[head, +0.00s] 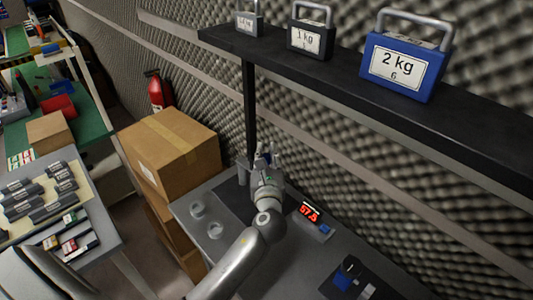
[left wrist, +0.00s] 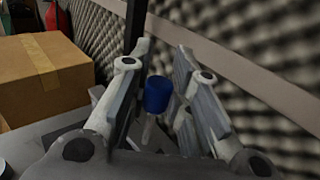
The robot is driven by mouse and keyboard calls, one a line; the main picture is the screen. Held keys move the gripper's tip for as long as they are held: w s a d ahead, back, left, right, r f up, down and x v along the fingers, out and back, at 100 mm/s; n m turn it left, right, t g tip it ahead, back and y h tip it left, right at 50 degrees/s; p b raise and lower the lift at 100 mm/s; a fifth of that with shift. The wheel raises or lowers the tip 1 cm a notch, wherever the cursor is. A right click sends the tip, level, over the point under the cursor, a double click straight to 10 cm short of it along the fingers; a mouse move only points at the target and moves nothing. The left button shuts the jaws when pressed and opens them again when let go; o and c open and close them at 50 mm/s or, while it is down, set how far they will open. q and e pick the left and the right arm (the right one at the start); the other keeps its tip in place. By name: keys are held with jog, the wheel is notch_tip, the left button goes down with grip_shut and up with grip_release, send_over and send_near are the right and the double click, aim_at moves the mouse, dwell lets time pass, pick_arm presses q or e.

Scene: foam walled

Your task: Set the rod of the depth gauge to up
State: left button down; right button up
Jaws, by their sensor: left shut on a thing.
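My left gripper (head: 264,160) reaches over the far end of the grey bench, below the shelf. In the left wrist view, a blue cap (left wrist: 157,94) on a pale rod (left wrist: 147,131) sits between the two fingers. I take this to be the rod of the depth gauge. The left gripper (left wrist: 158,100) is shut on the rod. My gripper and arm hide most of the gauge in the head view, so I cannot tell the rod's height. My right gripper is not in view.
A display reading 57.5 (head: 310,213) and a dark device with a knob (head: 350,275) stand on the bench (head: 275,265). Cardboard boxes (head: 170,145) stand left of it. A black shelf (head: 370,95) with weights, including a blue one (head: 405,62), overhangs the bench.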

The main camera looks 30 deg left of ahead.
pick_arm(q)
jog(key=shift+r, duration=0.35)
jog(key=c, duration=1.7)
grip_release()
jog(key=o, duration=0.4)
jog(key=shift+f, duration=0.1)
jog(key=v, duration=1.2)
